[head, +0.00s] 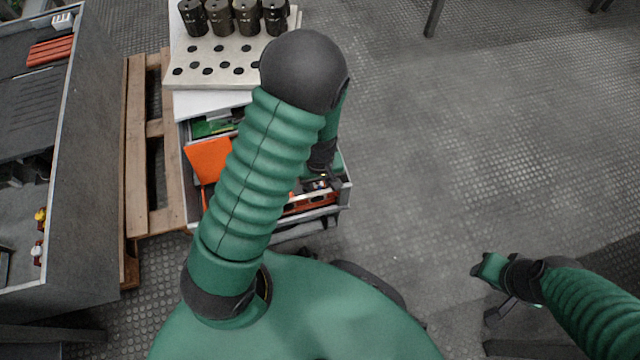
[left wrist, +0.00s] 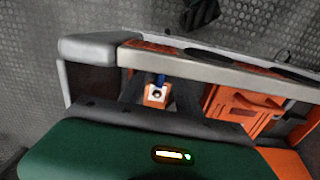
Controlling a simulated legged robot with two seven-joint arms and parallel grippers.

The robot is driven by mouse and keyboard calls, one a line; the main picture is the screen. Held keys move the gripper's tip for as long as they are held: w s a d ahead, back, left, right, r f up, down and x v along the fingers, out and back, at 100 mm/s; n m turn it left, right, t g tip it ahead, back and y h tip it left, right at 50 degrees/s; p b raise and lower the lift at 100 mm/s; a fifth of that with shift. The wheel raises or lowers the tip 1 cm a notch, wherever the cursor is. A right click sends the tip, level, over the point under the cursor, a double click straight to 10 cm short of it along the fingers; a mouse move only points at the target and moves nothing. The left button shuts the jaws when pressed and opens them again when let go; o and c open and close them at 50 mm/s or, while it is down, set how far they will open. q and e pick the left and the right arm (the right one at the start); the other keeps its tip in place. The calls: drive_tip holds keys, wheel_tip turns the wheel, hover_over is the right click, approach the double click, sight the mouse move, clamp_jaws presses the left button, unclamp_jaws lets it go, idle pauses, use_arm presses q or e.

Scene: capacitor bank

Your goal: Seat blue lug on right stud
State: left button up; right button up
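In the left wrist view, a small blue piece (left wrist: 160,79), perhaps the blue lug, stands against a small orange block with a pale top and dark hole (left wrist: 156,93). I cannot tell if that hole holds a stud. My left gripper (left wrist: 158,88) has a dark finger on each side of them, with a gap between, and looks open. In the head view my left gripper (head: 325,181) reaches down over the drawer's right front, partly hidden by my arm. My right gripper (head: 488,283) hangs away at the lower right, and its fingers are unclear.
An open drawer (head: 345,186) holds an orange panel (head: 207,159) and other items. A wooden pallet (head: 137,150) and grey cabinet (head: 80,190) are left.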

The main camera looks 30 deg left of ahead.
use_arm(q)
drive_tip(key=shift+a, duration=0.1)
drive_tip(key=s+d+r+m+t+p, duration=0.1)
drive_tip(key=r+m+p, duration=0.2)
drive_tip(key=r+p, duration=1.1)
drive_tip(key=s+d+r+m+p, duration=0.1)
drive_tip(key=d+r+m+p, duration=0.1)
drive_tip(key=r+p, duration=1.3)
drive_tip(key=s+d+r+m+t+p, duration=0.1)
drive_tip(key=r+m+p, duration=0.3)
drive_tip(key=r+p, duration=1)
drive_tip(key=shift+s+d+r+t+p, duration=0.1)
drive_tip(key=shift+s+r, duration=0.1)
drive_tip(key=shift+r, duration=2.3)
drive_tip(key=shift+s+d+r+t+p, duration=0.1)
drive_tip(key=shift+s+r+p, duration=0.05)
drive_tip(key=shift+r, duration=2.35)
drive_tip(key=shift+s+r+t+p, duration=0.1)
drive_tip(key=shift+s+r, duration=0.1)
drive_tip(key=shift+r, duration=2.3)
